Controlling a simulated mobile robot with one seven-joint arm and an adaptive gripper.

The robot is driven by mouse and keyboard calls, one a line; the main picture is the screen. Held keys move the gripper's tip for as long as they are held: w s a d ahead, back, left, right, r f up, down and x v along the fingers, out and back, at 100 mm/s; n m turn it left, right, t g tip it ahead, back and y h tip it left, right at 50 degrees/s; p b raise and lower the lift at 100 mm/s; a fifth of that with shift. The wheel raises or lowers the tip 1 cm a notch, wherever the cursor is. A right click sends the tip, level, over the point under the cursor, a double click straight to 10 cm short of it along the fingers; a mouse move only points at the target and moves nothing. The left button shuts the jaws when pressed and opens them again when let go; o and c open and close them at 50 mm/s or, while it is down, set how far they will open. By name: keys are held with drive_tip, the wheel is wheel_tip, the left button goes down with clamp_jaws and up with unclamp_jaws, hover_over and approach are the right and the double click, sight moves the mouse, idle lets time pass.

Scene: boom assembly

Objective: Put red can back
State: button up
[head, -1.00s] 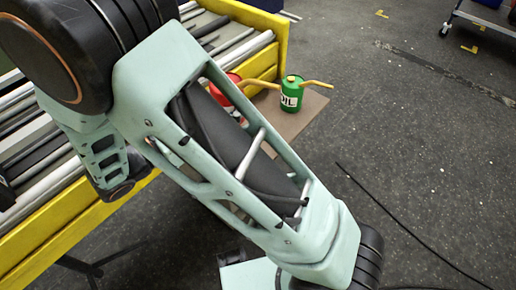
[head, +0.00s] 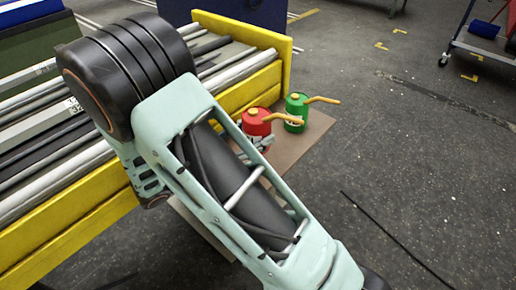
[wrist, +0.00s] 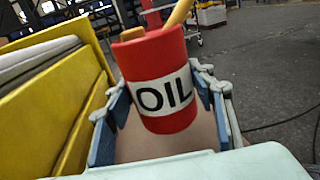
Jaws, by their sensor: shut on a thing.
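The red oil can (head: 256,124) with a yellow cap and spout is beside the green can (head: 296,110), on its left in the head view. In the wrist view the red can (wrist: 160,75) fills the middle, slightly tilted, its white "OIL" label facing me. My gripper (wrist: 160,112) is shut on it, with a blue-padded finger on each side. In the head view my arm hides most of the gripper. The green can stands on a brown board (head: 312,136). I cannot tell whether the red can's base touches the board.
A yellow-framed roller conveyor (head: 240,88) runs along the left, close to the cans. A cart with a blue item (head: 484,29) stands at the far right. A black cable (head: 395,240) lies on the open dark floor.

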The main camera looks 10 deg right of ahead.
drive_tip(key=shift+w+d+f, duration=0.45)
drive_tip(key=shift+d+f, duration=0.05)
drive_tip(key=shift+f, duration=0.3)
drive_tip(key=shift+w+d+f+b, duration=0.15)
drive_tip(key=shift+f+b, duration=0.6)
drive_tip(key=shift+f, duration=0.95)
drive_tip(key=shift+f, duration=0.1)
drive_tip(key=o, duration=1.3)
drive_tip(key=shift+f, duration=0.1)
drive_tip(key=shift+c, duration=0.2)
